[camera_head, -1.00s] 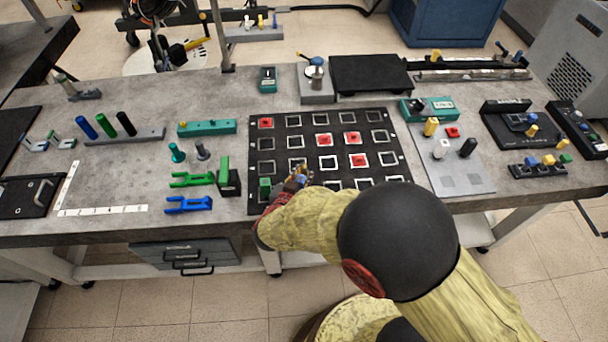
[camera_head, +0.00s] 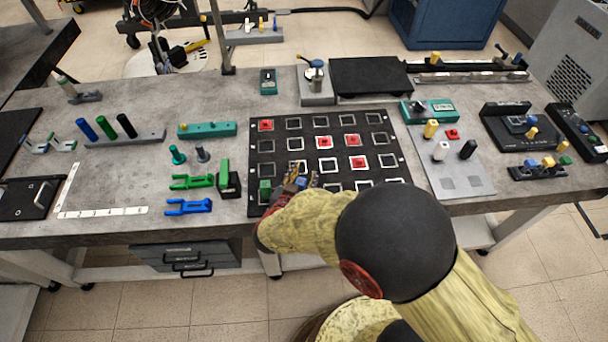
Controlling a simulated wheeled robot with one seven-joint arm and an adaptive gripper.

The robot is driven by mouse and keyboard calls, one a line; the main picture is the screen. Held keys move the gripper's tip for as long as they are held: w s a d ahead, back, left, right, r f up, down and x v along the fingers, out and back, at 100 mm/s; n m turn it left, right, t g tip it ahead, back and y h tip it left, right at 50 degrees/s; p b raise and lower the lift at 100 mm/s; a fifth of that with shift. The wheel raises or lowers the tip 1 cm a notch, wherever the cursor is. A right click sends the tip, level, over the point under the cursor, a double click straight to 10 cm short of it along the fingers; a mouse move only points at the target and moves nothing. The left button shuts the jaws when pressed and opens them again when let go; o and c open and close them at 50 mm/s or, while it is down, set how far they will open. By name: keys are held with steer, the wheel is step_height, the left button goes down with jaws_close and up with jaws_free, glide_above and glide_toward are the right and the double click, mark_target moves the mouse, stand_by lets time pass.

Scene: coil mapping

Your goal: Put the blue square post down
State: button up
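The blue square post (camera_head: 301,183) shows as a small blue patch between the fingers of my gripper (camera_head: 302,178). It is at the near row of the black grid board (camera_head: 255,206), just right of a green square piece (camera_head: 265,187). One finger is on each side of the blue patch. My arm hides the post's lower part and the cell around it. I cannot tell whether the post rests on the board or whether the fingers touch it.
Red pieces (camera_head: 323,142) sit in several cells of the board. Green and blue forked pieces (camera_head: 188,206) and a black block with a green piece (camera_head: 229,183) lie to its left. A grey plate with pegs (camera_head: 460,183) lies to its right.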

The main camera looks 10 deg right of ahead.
steer(key=shift+r, duration=0.2)
steer(key=p+v, duration=0.4)
steer(key=v, duration=0.8)
steer(key=shift+f, duration=0.1)
steer(key=w+a+r+y, duration=0.5)
steer(key=w+r, duration=0.1)
steer(key=r, duration=0.1)
step_height(320, 180, up, 12)
steer(key=n+g+y, duration=0.1)
steer(key=n+y, duration=0.2)
steer(key=y, duration=0.1)
steer(key=s+d+r+n+g+h, duration=0.1)
steer(key=s+d+r+g, duration=0.1)
steer(key=s+d, duration=0.8)
steer(key=s+d+r+n+g+h, duration=0.1)
steer(key=s+d+r+g+h, duration=0.1)
steer(key=s+d, duration=0.7)
steer(key=d+g, duration=0.1)
steer(key=d, duration=0.1)
steer(key=shift+s+d+r+g, duration=0.25)
steer(key=shift+s+r+g, duration=0.05)
steer(key=shift+s, duration=0.1)
